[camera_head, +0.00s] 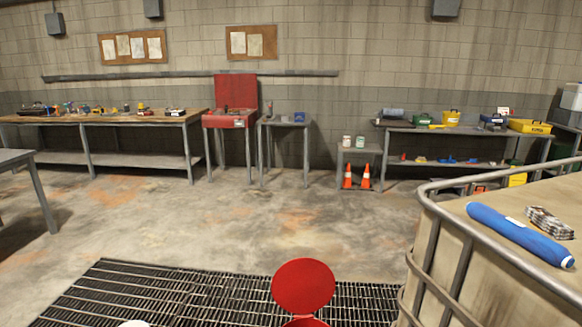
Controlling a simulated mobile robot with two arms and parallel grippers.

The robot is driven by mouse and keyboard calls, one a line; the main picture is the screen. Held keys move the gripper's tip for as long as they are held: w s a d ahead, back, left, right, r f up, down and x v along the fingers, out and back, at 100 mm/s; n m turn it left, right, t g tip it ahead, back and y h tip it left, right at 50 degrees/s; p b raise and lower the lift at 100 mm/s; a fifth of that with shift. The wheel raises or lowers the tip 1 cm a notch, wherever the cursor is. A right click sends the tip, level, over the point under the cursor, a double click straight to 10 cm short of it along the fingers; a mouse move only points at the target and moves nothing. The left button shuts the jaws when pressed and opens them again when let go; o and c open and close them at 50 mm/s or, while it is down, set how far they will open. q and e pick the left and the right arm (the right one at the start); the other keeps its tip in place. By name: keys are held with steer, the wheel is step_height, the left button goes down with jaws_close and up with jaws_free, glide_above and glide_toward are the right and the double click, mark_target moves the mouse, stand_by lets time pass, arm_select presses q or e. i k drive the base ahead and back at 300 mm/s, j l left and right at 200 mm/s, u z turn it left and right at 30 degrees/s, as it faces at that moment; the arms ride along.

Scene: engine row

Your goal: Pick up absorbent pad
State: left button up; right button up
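A small grey, layered, folded-looking bundle (550,222) lies on the flat top of a beige, railed container (500,262) at the right. It may be the absorbent pad, but I cannot tell for sure. A long blue roll (520,234) with a white label lies beside it, on the side nearer me. A grey-blue roll (393,113) also lies on the far shelf bench. Neither of my grippers is in view.
A slatted metal floor grate (190,295) and a red can with a raised round lid (304,286) are close in front. Benches, a red tool cart (229,119) and two orange cones (348,177) stand along the back wall. The middle floor is clear.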

mark_target(552, 227)
steer(key=z, duration=0.95)
